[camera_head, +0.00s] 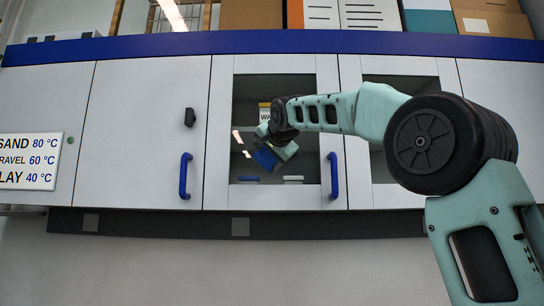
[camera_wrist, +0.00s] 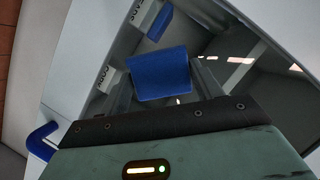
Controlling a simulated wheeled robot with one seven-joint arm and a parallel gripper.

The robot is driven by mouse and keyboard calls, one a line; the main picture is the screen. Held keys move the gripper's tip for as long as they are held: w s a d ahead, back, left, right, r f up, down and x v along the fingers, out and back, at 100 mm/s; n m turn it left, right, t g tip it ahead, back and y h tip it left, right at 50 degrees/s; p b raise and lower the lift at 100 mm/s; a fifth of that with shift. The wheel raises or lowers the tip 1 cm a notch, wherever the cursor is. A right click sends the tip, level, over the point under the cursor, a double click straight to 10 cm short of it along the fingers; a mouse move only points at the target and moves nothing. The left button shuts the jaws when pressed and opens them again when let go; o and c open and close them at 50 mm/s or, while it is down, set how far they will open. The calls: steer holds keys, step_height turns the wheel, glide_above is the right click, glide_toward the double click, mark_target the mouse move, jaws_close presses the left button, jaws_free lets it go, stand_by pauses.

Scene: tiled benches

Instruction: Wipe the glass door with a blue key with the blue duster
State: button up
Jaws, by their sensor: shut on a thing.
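The blue duster (camera_head: 265,159) is held in my gripper (camera_head: 276,151), in front of the middle glass door (camera_head: 309,125). In the wrist view the duster (camera_wrist: 160,74) sits between the two grey fingers, which are shut on it. The dark glass lies close behind it; I cannot tell whether the duster touches the glass. The door has a blue handle (camera_head: 333,175) on its right side. No blue key can be made out; small blue and white items show low in the glass. My wrist covers part of the pane.
A second glass door (camera_head: 402,68) is at right, partly hidden by my arm. A plain white door (camera_head: 140,130) with a blue handle (camera_head: 185,175) and a small black fitting (camera_head: 190,117) is at left. A temperature sign (camera_head: 29,161) is further left. Boxes stand on top.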

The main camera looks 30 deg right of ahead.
steer(key=shift+w+a, duration=0.4)
steer(key=shift+a, duration=0.2)
steer(key=s+d, duration=0.4)
steer(key=d, duration=0.2)
steer(key=shift+b, duration=0.35)
stand_by(0.9)
steer(key=shift+s+f, duration=0.1)
steer(key=shift+s+a+b, duration=0.7)
steer(key=shift+s, duration=0.3)
steer(key=shift+s+a+b, duration=0.65)
steer(key=shift+s, duration=0.35)
steer(key=shift+s+a+b, duration=0.4)
steer(key=shift+s+a, duration=0.05)
steer(key=shift+s, duration=0.2)
steer(key=shift+s+a+b, duration=0.35)
steer(key=shift+s+a, duration=0.05)
steer(key=shift+s, duration=0.2)
